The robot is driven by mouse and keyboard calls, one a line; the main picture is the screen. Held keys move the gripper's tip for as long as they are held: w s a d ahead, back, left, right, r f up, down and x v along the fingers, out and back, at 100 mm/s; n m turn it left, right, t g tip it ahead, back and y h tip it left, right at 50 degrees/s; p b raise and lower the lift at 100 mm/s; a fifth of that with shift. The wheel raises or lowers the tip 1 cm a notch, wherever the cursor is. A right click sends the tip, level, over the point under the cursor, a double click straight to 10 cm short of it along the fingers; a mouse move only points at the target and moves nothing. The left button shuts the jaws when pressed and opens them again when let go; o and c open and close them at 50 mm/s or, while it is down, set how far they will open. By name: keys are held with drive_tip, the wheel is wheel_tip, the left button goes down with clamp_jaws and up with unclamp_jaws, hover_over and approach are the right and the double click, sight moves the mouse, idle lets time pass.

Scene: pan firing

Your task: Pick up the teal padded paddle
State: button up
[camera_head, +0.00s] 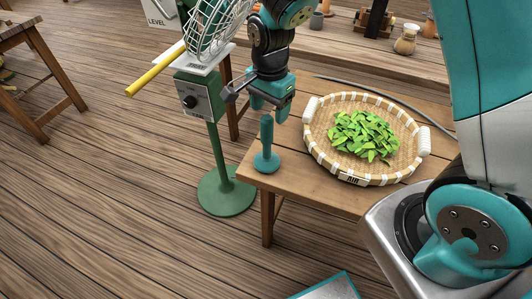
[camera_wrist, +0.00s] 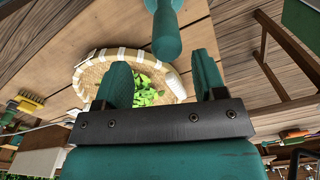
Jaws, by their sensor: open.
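The teal padded paddle (camera_head: 266,150) stands upright near the front-left corner of the wooden table, with its round pad down and its handle up. My gripper (camera_head: 269,108) is open and empty, just above the top of the handle. In the wrist view the paddle's handle (camera_wrist: 166,38) lies between the lines of my two green fingers (camera_wrist: 162,60), a little beyond their tips. I see no contact between the fingers and the handle.
A woven basket (camera_head: 312,135) holding green leaves stands on the table (camera_head: 310,195), right of the paddle. A green stand (camera_head: 217,150) with a dial box and wire fan cage is close on the left, with a yellow rod (camera_head: 150,72). Jars stand on the back table.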

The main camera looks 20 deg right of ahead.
sight(267, 117)
drive_tip(key=shift+w+a+f+p, duration=0.15)
drive_tip(key=shift+f+p, duration=0.1)
drive_tip(key=shift+f, duration=1.1)
drive_tip(key=shift+w+a+f+p, duration=0.15)
drive_tip(key=shift+f+p, duration=0.1)
drive_tip(key=shift+f, duration=1.1)
drive_tip(key=shift+d, duration=0.1)
clamp_jaws()
